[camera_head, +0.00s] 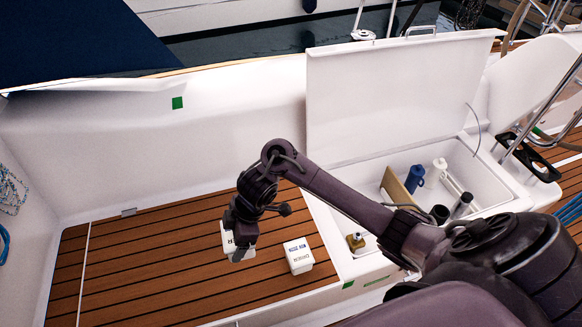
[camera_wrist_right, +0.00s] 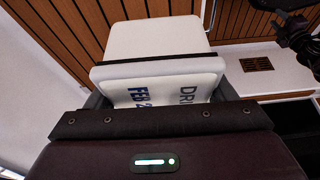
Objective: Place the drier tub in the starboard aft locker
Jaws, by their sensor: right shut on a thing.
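My right gripper (camera_head: 242,236) is above the teak seat at the left of the open locker. It is shut on a white drier tub (camera_head: 226,237), partly hidden by the gripper. A second white tub with printed label (camera_head: 298,255) stands on the teak seat, right of the gripper. The locker (camera_head: 487,190) is at the right, its white lid (camera_head: 390,95) raised. My left gripper is not in view.
A small brass-coloured bottle (camera_head: 355,241) stands in a recess by the locker's near-left side. The teak seat (camera_head: 130,265) is clear at left.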

